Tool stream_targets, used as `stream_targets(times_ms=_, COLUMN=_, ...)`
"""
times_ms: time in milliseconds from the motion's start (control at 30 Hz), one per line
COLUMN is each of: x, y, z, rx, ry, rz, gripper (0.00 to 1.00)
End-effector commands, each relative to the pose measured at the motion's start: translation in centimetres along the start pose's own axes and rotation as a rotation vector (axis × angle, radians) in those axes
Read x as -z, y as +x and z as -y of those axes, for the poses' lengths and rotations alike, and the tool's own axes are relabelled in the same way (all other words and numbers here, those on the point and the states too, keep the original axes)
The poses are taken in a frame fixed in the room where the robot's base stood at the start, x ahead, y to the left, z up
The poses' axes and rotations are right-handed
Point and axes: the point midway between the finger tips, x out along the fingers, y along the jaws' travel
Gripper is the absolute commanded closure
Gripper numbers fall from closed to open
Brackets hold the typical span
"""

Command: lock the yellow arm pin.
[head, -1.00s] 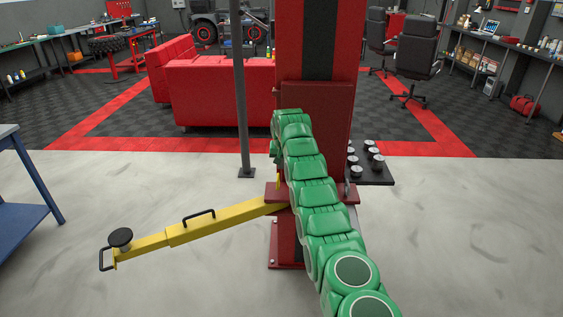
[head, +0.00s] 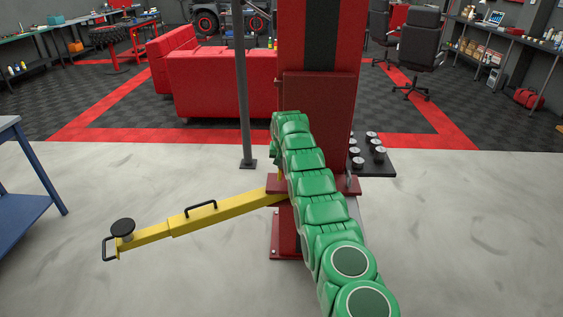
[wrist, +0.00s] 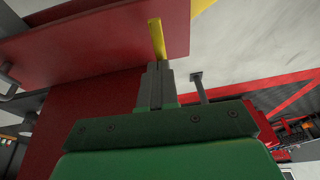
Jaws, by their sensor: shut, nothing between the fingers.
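The yellow lift arm (head: 190,219) reaches left from the red post, with a round black pad (head: 122,227) at its far end. A small part of the yellow arm pin (head: 280,174) shows at the red bracket (head: 271,190), beside my green arm. In the wrist view the yellow arm pin (wrist: 157,38) is a slim yellow bar against the red bracket plate (wrist: 100,42). My gripper (wrist: 157,66) is shut and empty, its tips at the near end of the pin. I cannot tell whether they touch. My arm hides the gripper in the head view.
The red post (head: 318,110) rises behind my arm. A thin grey pole (head: 242,90) stands left of it. A black tray with several round pads (head: 372,150) is on the right. A blue bench (head: 30,200) stands at far left.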

Motion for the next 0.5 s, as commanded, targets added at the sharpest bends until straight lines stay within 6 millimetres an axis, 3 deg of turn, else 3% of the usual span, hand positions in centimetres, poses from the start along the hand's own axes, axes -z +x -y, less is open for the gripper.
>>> stream_targets(times_ms=267, x=-0.1, y=0.2, z=0.0, rx=0.0, ry=0.0, rz=0.0, gripper=1.0)
stream_targets(times_ms=500, x=-0.8, y=2.6, z=-0.1, rx=0.001, ry=0.0, rz=0.0, gripper=1.0)
